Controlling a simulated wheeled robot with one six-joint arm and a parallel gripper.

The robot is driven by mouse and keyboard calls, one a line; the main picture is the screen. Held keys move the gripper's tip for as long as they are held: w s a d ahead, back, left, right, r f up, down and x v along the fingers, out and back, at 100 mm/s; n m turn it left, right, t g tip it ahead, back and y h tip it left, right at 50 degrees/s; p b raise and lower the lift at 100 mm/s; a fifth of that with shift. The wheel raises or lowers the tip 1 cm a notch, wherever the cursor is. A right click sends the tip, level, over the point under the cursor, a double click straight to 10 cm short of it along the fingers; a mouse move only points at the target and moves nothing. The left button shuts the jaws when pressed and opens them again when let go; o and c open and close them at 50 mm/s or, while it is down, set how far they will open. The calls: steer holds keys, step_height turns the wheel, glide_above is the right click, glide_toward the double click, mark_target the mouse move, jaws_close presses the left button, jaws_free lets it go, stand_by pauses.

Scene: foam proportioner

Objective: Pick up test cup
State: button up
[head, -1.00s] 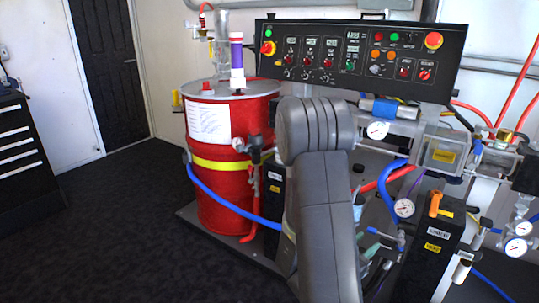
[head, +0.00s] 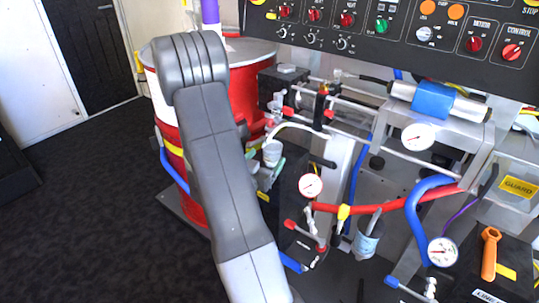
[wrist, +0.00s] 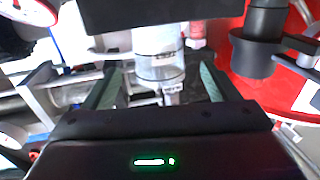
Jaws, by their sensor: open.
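A small pale, translucent cup (head: 272,152), which looks like the test cup, stands upright by the black box right of the red drum in the head view. In the wrist view a clear, marked cylinder (wrist: 158,62), probably the same cup, shows between my fingers. My gripper (wrist: 158,84) is open, with a green-padded finger on either side of it. I cannot tell whether either pad touches it. In the head view my arm hides most of the gripper; greenish finger parts show beside the cup.
A red drum (head: 244,85) stands close behind my arm. Pipes, a small gauge (head: 311,186) and a red hose (head: 385,203) crowd the right. The control panel (head: 400,32) hangs above. Open dark floor lies left.

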mark_target(276, 145)
steer(key=shift+w+d, duration=0.25)
steer(key=shift+w, duration=0.4)
steer(key=shift+x, duration=2.9)
steer(key=shift+s+d+r, duration=0.1)
steer(key=shift+c, duration=0.4)
steer(key=c, duration=1)
